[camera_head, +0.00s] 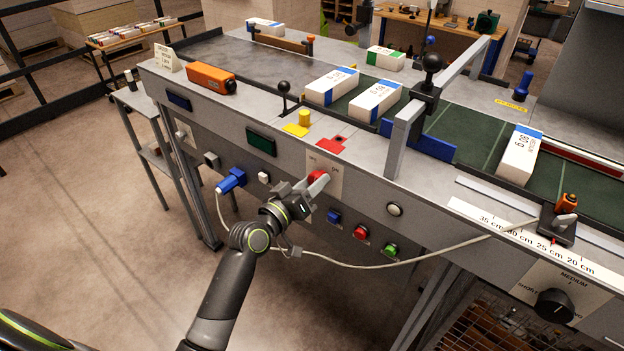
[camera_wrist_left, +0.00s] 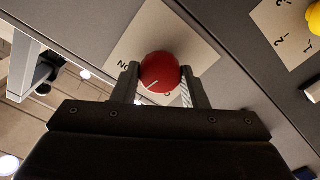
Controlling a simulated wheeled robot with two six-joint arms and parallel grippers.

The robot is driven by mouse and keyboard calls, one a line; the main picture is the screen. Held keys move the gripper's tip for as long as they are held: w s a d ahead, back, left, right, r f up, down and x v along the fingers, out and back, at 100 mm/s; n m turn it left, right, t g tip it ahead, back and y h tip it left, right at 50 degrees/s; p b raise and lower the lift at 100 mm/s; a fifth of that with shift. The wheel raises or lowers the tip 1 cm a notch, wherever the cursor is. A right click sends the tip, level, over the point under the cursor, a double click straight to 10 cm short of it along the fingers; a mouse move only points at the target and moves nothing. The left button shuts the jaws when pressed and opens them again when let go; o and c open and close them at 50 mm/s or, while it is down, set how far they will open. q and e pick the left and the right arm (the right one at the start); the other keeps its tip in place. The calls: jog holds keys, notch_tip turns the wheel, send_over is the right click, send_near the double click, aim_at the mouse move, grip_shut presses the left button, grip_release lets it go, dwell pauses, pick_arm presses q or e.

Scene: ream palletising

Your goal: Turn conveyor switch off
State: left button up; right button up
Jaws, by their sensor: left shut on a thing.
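The conveyor switch is a red round knob (camera_head: 318,177) on a pale label plate on the conveyor's front panel. In the left wrist view the red knob (camera_wrist_left: 159,72) sits between my two fingers, with a white pointer line on its lower left part. Part of the word "ON" shows at the plate's left; the other label is mostly hidden by a finger. My left gripper (camera_head: 308,188) is shut on the red knob, and it also shows in the left wrist view (camera_wrist_left: 160,88). My right gripper is not in view.
Blue (camera_head: 333,217), red (camera_head: 360,232) and green (camera_head: 390,249) buttons sit below right of the knob. A blue plug (camera_head: 231,181) is at its left. A pale cable (camera_head: 370,266) hangs across the panel front. Wrapped reams (camera_head: 376,99) lie on the green belt (camera_head: 470,136).

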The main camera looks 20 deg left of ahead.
pick_arm(q)
jog(key=shift+n+p, duration=2.15)
jog(key=shift+n, duration=3.35)
jog(key=shift+f, duration=0.1)
jog(key=o, duration=1)
jog(key=shift+c, duration=0.2)
jog(key=shift+s, duration=0.1)
jog(key=b+v, duration=0.3)
jog(key=v, duration=1.4)
jog(key=shift+b, duration=0.4)
